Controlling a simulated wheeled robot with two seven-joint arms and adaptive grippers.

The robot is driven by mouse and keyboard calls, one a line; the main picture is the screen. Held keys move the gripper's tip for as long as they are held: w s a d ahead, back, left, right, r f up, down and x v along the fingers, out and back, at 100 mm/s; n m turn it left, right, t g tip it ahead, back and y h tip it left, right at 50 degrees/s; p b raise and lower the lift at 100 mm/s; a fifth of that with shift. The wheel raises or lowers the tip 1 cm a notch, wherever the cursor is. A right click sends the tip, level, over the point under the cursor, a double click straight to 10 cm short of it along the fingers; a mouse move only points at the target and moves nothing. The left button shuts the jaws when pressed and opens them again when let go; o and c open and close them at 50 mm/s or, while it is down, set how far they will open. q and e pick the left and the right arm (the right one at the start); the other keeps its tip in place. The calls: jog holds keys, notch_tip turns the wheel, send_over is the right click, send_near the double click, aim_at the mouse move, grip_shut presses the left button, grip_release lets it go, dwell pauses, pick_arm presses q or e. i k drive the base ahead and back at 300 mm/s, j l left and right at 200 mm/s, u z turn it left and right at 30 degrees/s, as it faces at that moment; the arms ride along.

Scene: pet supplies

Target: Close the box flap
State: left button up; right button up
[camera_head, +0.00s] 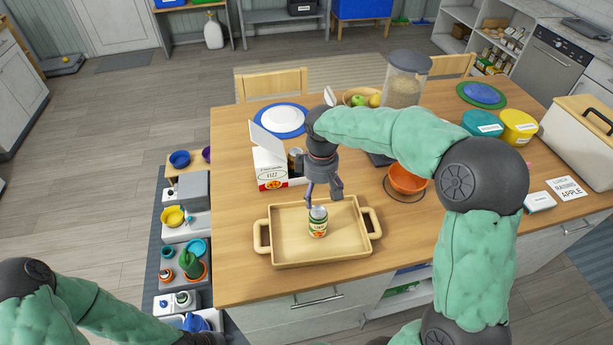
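A white box (270,172) with red print and the word "FIZZ" stands on the table behind the tray. A white flap (266,144) stands up and tilts out at its left side, so the box is open. A can (296,160) shows in the box's right part, partly hidden by my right arm. My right gripper (322,194) points down, with its fingers apart, to the right of the box. Just below it, a green-labelled can (317,222) stands upright on the tan tray (284,246).
A blue plate with a white dish (282,120) lies behind the box. An orange bowl (407,180) stands right of the gripper. A clear food container (404,80) and a fruit bowl are farther back. The table's front left is clear.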

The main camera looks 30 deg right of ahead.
aim_at(262, 137)
jog(key=i+j, duration=0.1)
jog(key=j, duration=0.65)
jog(key=i+j+u, duration=0.1)
jog(key=j, duration=0.3)
jog(key=i+j, duration=0.15)
jog(key=j, duration=0.2)
